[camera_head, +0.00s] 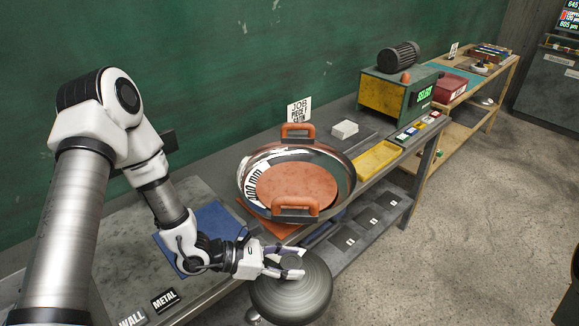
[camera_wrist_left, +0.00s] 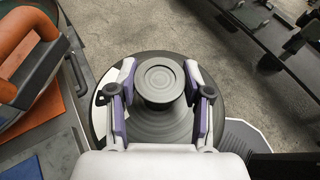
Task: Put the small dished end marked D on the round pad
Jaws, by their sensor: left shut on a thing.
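My left gripper (camera_head: 288,262) is shut on the short round knob of a grey dished end (camera_head: 290,296). It holds the piece knob up, off the front edge of the bench. In the left wrist view my gripper's purple-lined fingers (camera_wrist_left: 160,92) stand either side of the knob (camera_wrist_left: 160,79), with the grey dished body (camera_wrist_left: 165,126) below. I can read no letter D on it. A round reddish-brown disc (camera_head: 297,184), which may be the round pad, shows inside a wide shiny pan (camera_head: 340,177) with orange handles. My right gripper is not in view.
The pan stands on an orange mat (camera_head: 266,222) on the grey bench, left of a yellow tray (camera_head: 376,159). A blue mat (camera_head: 209,236) and METAL label (camera_head: 165,299) lie nearer. A green motor box (camera_head: 397,93) stands farther right. The floor at right is clear.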

